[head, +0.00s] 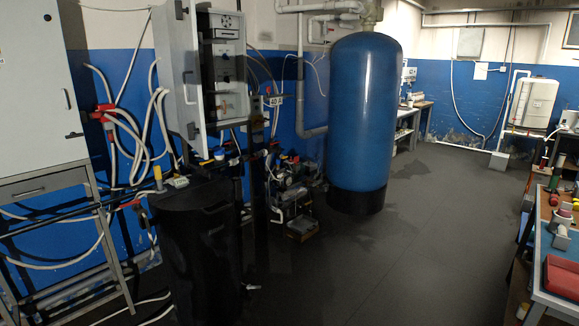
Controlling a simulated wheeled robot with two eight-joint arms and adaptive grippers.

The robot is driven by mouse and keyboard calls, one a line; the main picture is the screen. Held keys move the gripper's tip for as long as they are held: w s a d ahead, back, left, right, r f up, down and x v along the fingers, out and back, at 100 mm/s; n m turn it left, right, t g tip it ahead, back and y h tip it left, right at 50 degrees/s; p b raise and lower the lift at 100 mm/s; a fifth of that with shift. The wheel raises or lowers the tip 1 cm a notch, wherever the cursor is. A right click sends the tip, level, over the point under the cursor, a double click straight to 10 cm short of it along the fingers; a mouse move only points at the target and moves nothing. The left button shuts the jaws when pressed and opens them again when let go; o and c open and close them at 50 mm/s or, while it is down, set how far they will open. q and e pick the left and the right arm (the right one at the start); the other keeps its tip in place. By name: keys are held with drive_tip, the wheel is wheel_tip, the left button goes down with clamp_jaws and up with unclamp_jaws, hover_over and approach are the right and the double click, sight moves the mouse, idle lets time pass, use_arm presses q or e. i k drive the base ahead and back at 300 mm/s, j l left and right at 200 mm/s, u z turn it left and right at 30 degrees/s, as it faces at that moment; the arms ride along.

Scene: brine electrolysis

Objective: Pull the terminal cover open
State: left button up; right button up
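A grey electrical cabinet (228,105) hangs on the wall at upper left, with its door (176,75) swung open toward me. Several dark devices with pale faces (226,68) sit inside it. I cannot make out which part is the terminal cover, or whether it is open or shut. A small pale block (178,182) with a yellow piece (158,177) beside it is near the top of a black tank (205,250) below the cabinet. Neither of my grippers shows in the head view.
A tall blue tank (364,110) stands in the middle. Pumps and pipes (290,185) crowd the floor to its left. A white cabinet (40,90) on a metal stand is at far left. A blue workbench (560,270) is at right. The dark floor (430,240) between is clear.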

sight(229, 95)
drive_tip(key=i, duration=4.9)
